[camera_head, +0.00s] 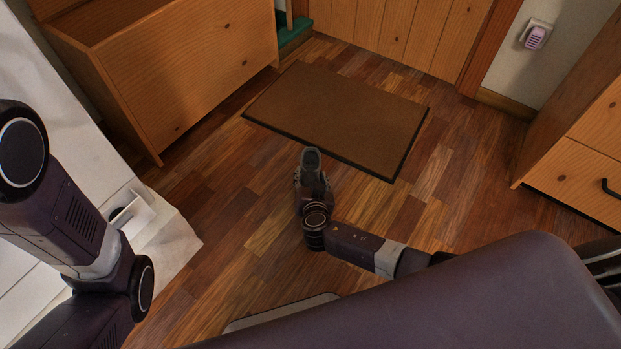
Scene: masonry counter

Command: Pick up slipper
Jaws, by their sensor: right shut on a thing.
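A dark grey slipper (311,158) shows in the middle of the head view, just short of the brown doormat. My right gripper (312,178) is shut on the near part of the slipper, and its fingers and wrist hide the rest of it. I cannot tell whether the slipper touches the floor. My left arm comes in at the left edge, and its gripper is not in view.
A brown doormat (350,115) lies before a wooden door (405,35). A wooden bench-like cabinet (190,75) stands at the upper left, and a drawer cabinet (580,170) at the right. White masonry (165,245) lies at the left. The wood floor (225,210) between is clear.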

